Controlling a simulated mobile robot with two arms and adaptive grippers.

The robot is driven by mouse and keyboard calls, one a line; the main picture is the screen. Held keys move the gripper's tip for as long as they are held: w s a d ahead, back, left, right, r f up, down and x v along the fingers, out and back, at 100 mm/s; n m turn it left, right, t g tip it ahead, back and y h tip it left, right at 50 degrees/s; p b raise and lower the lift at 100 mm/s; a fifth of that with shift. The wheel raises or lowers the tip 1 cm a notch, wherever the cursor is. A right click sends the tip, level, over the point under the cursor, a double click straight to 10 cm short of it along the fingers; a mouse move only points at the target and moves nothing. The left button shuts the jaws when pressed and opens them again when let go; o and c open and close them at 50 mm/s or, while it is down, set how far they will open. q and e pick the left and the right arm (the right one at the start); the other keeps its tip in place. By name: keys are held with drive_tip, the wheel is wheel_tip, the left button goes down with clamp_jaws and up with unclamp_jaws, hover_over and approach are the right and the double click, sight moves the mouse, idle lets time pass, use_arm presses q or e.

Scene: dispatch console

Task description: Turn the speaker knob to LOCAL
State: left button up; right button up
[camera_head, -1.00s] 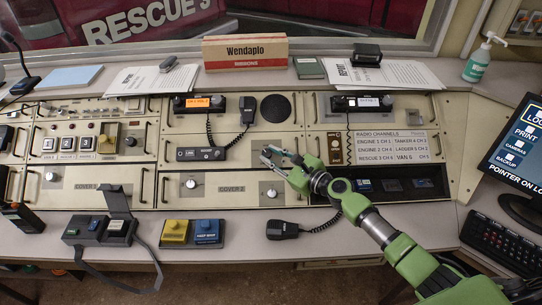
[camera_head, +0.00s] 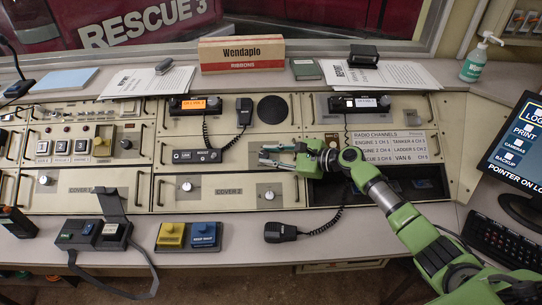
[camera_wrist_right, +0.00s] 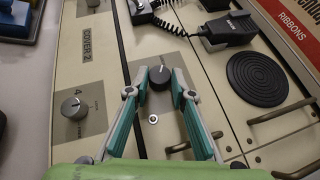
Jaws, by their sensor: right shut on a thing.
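A black round knob (camera_wrist_right: 160,76) sits on a light plate below the round speaker grille (camera_wrist_right: 257,79), which also shows in the head view (camera_head: 272,109). My right gripper (camera_head: 266,155) has its two fingers on either side of this knob and is shut on it. My left gripper is not in view.
A handset (camera_head: 244,111) with a coiled cord hangs left of the speaker. A panel with a bar handle (camera_head: 236,154) is beside the gripper. Another handset (camera_head: 281,232) and blue and yellow switch boxes (camera_head: 203,235) lie on the front ledge.

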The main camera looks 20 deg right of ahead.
drive_tip(key=shift+r, duration=0.1)
drive_tip(key=o, duration=1.1)
drive_tip(key=v, duration=1.2)
